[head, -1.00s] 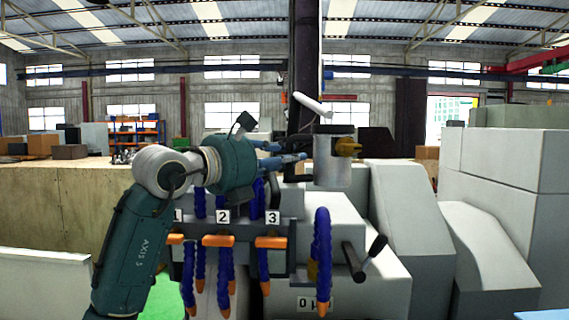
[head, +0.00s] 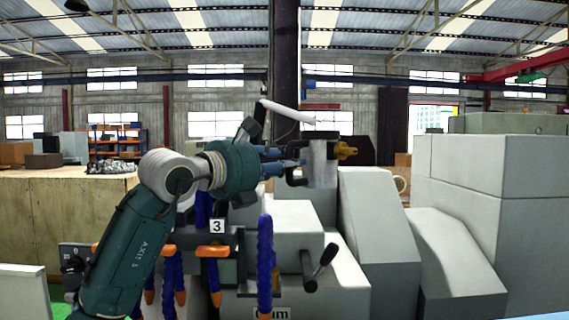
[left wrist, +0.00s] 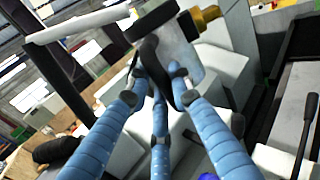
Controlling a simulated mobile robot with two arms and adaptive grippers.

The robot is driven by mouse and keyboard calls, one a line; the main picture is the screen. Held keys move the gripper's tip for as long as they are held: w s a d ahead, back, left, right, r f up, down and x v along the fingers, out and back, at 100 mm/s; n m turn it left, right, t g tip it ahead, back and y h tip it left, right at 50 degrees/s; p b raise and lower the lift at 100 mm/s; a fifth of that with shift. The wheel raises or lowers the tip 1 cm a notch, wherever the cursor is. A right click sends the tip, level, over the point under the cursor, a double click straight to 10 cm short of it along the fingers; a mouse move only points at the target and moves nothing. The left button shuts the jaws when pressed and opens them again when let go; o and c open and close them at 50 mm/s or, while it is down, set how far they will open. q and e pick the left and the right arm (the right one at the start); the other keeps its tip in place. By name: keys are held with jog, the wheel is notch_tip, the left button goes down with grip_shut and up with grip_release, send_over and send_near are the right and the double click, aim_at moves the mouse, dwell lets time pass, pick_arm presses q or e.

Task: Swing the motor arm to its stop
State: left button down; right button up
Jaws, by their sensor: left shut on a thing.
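The motor is a grey metal cylinder (head: 323,167) with a brass-coloured fitting (head: 346,150) on its right side. It also shows at the top of the left wrist view (left wrist: 178,52), under a dark round cap (left wrist: 152,20). A dark curved handle (left wrist: 150,62) stands out from the motor. My left gripper (head: 292,163) has blue fingers closed around this handle; in the left wrist view the fingertips (left wrist: 164,88) meet at its lower part. The arm's pivot and stop cannot be made out. My right gripper is not in view.
Below are the grey grinder body (head: 285,232), a crank lever (head: 318,268) and blue hoses with orange tips (head: 264,255). Grey sloped covers (head: 380,235) stand to the right. A white bar (head: 287,111) hangs above the motor. A dark column (head: 285,60) rises behind.

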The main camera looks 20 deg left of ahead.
pick_arm(q)
jog(key=c, duration=1.7)
grip_release()
jog(key=shift+d, duration=0.1)
jog(key=shift+o, duration=0.7)
jog(key=shift+d, duration=0.2)
jog(key=shift+a, duration=0.1)
jog(key=shift+s+a, duration=0.15)
jog(key=shift+s, duration=0.1)
jog(key=v, duration=1.1)
jog(key=shift+s, duration=0.2)
